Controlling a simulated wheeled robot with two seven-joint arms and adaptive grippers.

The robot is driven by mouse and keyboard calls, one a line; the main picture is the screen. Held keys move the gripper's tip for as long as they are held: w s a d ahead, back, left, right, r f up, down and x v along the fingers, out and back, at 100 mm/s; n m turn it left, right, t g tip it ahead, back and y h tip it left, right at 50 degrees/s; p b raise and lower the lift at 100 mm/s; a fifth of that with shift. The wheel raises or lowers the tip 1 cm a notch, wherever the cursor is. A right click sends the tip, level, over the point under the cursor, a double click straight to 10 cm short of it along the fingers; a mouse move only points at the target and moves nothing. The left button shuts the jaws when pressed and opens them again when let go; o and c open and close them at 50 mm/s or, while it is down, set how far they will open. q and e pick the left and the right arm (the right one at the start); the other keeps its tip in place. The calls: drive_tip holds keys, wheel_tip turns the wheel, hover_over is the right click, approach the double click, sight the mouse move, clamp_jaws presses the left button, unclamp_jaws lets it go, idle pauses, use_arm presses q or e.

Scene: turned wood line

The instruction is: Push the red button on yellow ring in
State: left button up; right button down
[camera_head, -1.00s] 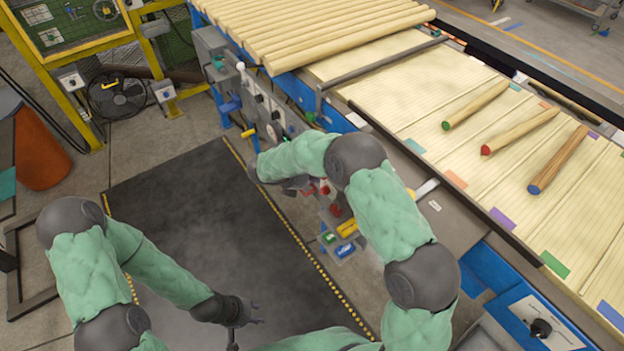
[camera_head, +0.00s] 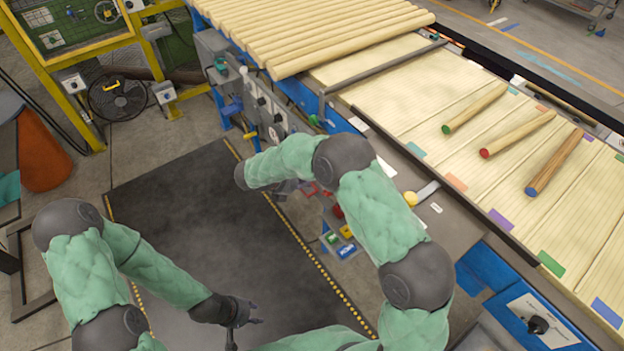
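A small red control (camera_head: 338,211) sits on the control panel of the line, above a yellow piece (camera_head: 346,231). I cannot make out a yellow ring around it, so I cannot tell for certain that it is the named button. My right arm reaches over the panel from the right, and its forearm and wrist cover part of the controls. My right gripper (camera_head: 287,189) is mostly hidden beneath the wrist, close to the panel, and its fingers are not clear. My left gripper (camera_head: 256,313) hangs low over the dark mat, away from the panel, with its fingers apart and empty.
A blue piece (camera_head: 346,250) is low on the panel. Turned wood pieces (camera_head: 502,133) lie on the conveyor behind. The dark floor mat (camera_head: 190,210) is clear.

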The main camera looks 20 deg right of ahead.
use_arm(q)
wheel_tip(320, 180, up, 2)
drive_tip(key=shift+d+r+p, duration=0.1)
drive_tip(key=shift+r+p, duration=0.05)
drive_tip(key=shift+p, duration=0.7)
use_arm(e)
drive_tip(key=v, duration=0.6)
drive_tip(key=shift+r, duration=0.2)
drive_tip(key=shift+s+a, duration=0.15)
